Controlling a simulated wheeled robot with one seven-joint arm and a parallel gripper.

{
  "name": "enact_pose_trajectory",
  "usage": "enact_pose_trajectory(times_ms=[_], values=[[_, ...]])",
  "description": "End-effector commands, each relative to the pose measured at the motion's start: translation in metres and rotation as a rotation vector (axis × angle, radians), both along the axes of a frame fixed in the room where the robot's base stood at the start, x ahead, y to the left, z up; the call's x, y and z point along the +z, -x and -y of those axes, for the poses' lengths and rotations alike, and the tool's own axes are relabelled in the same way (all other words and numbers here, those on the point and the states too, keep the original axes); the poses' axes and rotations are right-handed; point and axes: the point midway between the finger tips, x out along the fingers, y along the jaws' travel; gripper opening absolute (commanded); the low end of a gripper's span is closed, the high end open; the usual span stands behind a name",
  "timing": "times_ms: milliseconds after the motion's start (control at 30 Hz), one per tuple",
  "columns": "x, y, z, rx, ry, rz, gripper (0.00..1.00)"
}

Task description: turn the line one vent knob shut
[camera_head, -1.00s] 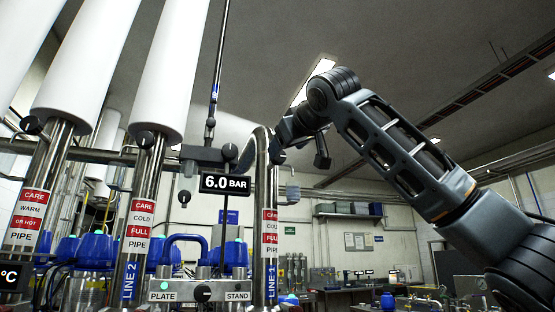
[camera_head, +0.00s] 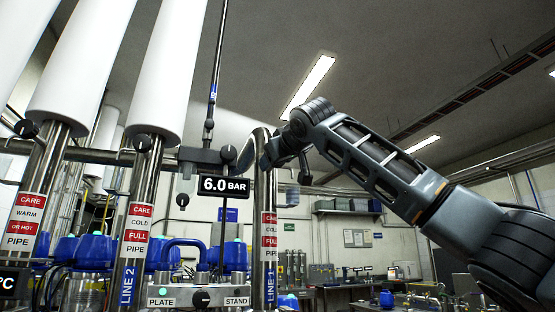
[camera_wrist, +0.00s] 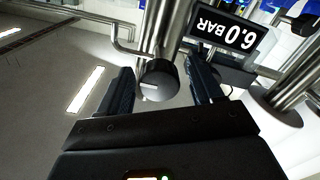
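In the wrist view a dark round knob (camera_wrist: 160,82) with a pale pointer mark sits on a steel pipe (camera_wrist: 165,25). My gripper (camera_wrist: 163,78) is open, with one finger on each side of the knob and a visible gap to both. I cannot tell how far the fingertips reach past the knob's face. In the head view the LINE 1 pipe (camera_head: 266,205) stands upright, and my gripper (camera_head: 268,150) is close to its upper part, partly hidden. That knob cannot be made out there.
A 6.0 BAR display (camera_head: 224,185) hangs just left of the LINE 1 pipe; it also shows in the wrist view (camera_wrist: 225,33). LINE 2 pipe (camera_head: 131,245) and another labelled pipe (camera_head: 28,210) stand further left with their own knobs. Room to the right is open.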

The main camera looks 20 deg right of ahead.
Motion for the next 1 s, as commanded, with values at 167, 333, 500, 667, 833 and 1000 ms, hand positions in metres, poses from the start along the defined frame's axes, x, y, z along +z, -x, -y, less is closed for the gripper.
enact_pose_trajectory(times_ms=[167, 333, 500, 667, 833, 1000], values=[[0.0, 0.0001, 0.0001, 0.0, 0.0, 0.0, 0.48], [-0.0001, 0.0001, 0.0002, 0.0, 0.0, 0.0, 0.32], [-0.0001, 0.0001, 0.0, 0.0, 0.0, 0.0, 0.15], [-0.0002, 0.0001, 0.0, 0.001, -0.004, 0.0, 0.12], [-0.0008, -0.0001, 0.0, 0.002, -0.035, -0.001, 0.11], [-0.0009, -0.0003, -0.0007, 0.003, -0.101, -0.001, 0.11]])
